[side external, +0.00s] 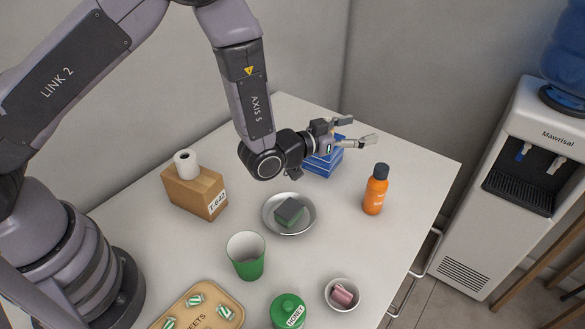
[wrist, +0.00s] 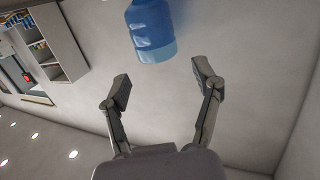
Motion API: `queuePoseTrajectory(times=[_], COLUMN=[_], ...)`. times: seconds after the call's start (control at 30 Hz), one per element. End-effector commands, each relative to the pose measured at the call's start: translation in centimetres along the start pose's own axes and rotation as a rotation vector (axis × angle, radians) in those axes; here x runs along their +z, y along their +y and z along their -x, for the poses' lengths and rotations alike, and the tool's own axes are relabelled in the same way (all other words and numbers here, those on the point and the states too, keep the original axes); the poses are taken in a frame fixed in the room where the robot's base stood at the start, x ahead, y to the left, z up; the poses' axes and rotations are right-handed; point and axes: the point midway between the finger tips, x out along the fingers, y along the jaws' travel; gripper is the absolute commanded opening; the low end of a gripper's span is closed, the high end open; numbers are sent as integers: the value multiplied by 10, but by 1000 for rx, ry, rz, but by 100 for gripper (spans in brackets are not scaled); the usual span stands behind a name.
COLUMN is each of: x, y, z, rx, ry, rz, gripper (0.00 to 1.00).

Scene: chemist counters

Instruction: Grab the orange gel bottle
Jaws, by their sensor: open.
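An orange bottle (side external: 375,192) with a black cap stands upright near the right edge of the white table in the side external view. My gripper (side external: 364,131) is open and empty, up and to the left of the bottle, and points to the right. In the wrist view the open fingers (wrist: 164,88) have nothing between them. The orange bottle does not show in the wrist view.
Blue boxes (side external: 326,160) lie behind my gripper. A metal bowl (side external: 268,222) with a dark block, a green cup (side external: 246,263), a cardboard box (side external: 193,190), a small bowl (side external: 330,302) and a green jar (side external: 287,312) stand on the table (side external: 415,165). A water cooler (side external: 520,200) stands at right.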

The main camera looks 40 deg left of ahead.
Motion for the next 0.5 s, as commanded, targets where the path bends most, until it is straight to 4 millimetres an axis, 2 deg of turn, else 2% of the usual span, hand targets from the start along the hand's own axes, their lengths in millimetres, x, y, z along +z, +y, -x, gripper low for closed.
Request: queuePoseTrajectory(times=[0.03, 0.2, 0.33, 0.5], x=[16, 37, 53, 90], y=[8, 21, 22, 21], z=[1, 6, 5, 2], rx=[12, 32, 35, 34], ry=[22, 87, 96, 94], rz=[-7, -19, -20, -20], gripper=[64, 64, 64, 64])
